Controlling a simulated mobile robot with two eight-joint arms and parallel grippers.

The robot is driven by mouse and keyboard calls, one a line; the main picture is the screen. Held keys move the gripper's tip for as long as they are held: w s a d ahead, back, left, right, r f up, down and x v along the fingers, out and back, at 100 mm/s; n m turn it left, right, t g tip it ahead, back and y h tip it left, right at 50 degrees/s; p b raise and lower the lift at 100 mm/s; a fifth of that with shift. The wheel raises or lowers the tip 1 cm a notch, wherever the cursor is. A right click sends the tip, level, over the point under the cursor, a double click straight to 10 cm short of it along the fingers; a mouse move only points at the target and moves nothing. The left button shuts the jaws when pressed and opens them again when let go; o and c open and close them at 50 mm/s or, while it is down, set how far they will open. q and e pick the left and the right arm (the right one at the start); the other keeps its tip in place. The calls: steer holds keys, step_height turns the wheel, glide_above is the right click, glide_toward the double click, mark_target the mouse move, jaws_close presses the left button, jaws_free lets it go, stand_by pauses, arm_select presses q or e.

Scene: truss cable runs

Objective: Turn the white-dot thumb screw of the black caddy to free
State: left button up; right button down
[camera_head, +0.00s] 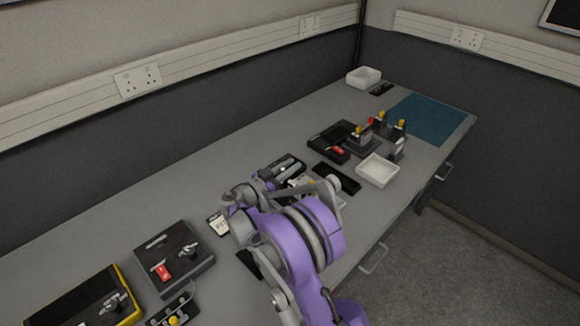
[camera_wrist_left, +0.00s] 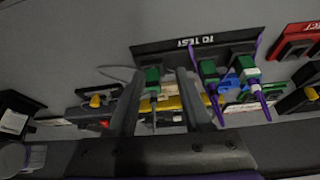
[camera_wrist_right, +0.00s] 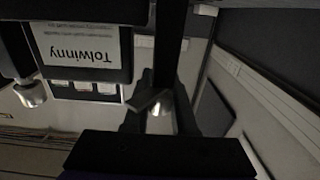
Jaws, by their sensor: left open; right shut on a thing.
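In the right wrist view a black caddy (camera_wrist_right: 84,62) carries a white label that reads "Tolwinny" upside down. My right gripper (camera_wrist_right: 158,112) is shut on a silver thumb screw (camera_wrist_right: 157,103) beside it. A second silver thumb screw (camera_wrist_right: 31,94) shows at the left, clear of the fingers. I cannot make out a white dot on either screw. In the head view my purple right arm reaches over the bench and hides much of the work spot. My left gripper (camera_wrist_left: 160,78) is open in the left wrist view, with a green-topped plug (camera_wrist_left: 152,78) showing between its fingers.
The left wrist view shows a black "TO TEST" rack (camera_wrist_left: 200,42) and purple cables. In the head view, a white tray (camera_head: 377,171), a black device with a red switch (camera_head: 170,262) and a teal mat (camera_head: 432,118) lie on the grey bench (camera_head: 130,235).

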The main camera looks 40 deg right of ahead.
steer(key=shift+m+g, duration=0.3)
steer(key=shift+g, duration=0.2)
steer(key=shift+s+a+m+g+y, duration=0.1)
steer(key=shift+s+m+g+y, duration=0.2)
steer(key=shift+m+g, duration=0.9)
steer(key=shift+s+d+m+g+y, duration=0.1)
steer(key=shift+s+m+g+y, duration=0.4)
steer(key=shift+g, duration=1.1)
steer(key=shift+a+m+g+y, duration=0.1)
steer(key=shift+m+g, duration=1)
steer(key=shift+g, duration=0.3)
steer(key=c, duration=0.7)
jaws_free()
steer(key=shift+a, duration=0.1)
steer(key=v, duration=0.7)
